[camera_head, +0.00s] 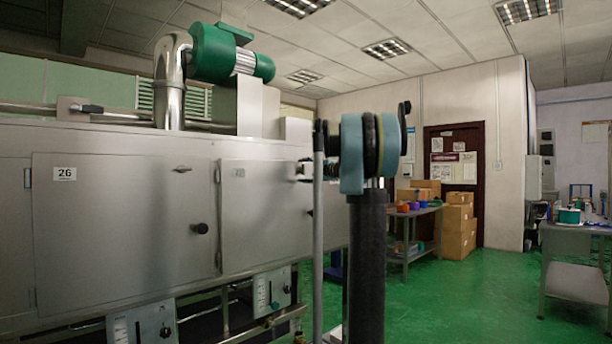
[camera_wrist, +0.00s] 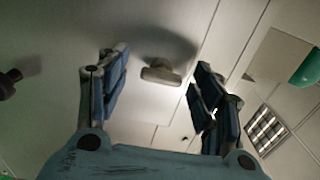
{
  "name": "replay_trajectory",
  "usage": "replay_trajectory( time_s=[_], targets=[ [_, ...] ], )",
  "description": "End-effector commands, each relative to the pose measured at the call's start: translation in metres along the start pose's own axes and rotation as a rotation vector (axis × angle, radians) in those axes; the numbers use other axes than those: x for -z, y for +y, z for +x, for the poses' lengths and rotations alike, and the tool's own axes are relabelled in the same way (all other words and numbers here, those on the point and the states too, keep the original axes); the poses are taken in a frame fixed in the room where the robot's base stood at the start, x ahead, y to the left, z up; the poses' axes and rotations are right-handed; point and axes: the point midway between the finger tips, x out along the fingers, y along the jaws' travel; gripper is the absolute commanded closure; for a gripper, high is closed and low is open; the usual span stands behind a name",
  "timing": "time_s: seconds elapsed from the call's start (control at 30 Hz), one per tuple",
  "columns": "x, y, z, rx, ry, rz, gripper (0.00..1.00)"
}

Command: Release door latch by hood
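A small pale latch (camera_wrist: 161,73) sticks out from a grey metal panel in the wrist view, with a soft shadow beside it. My gripper (camera_wrist: 155,82) is open, with one blue-padded finger on each side of the latch. Neither finger appears to touch it, and the remaining gap in depth is hard to judge. In the head view my gripper (camera_head: 303,170) is at the right part of the steel machine's front, and my arm partly hides it. The latch between my fingers cannot be made out there. Another small latch (camera_head: 183,169) sits on the door marked 26 (camera_head: 120,220).
A dark round knob (camera_wrist: 10,80) stands out at the left in the wrist view. A black knob (camera_head: 200,228) is on door 26. A green motor (camera_head: 228,55) and steel duct top the machine. Tables and boxes (camera_head: 458,225) stand at right; green floor between is clear.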

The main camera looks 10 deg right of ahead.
Motion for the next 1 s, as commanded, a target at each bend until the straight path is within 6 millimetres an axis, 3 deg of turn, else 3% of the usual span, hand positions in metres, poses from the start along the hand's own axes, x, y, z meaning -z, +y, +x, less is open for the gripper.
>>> replay_trajectory(
  time_s=[0.27,0.7,1.0],
  targets=[
    [0.001,-0.001,-0.008,0.001,0.003,0.001,0.4],
    [0.002,0.001,-0.086,0.0,0.004,0.001,0.4],
    [0.001,0.001,-0.116,-0.001,0.002,0.001,0.4]
  ],
)
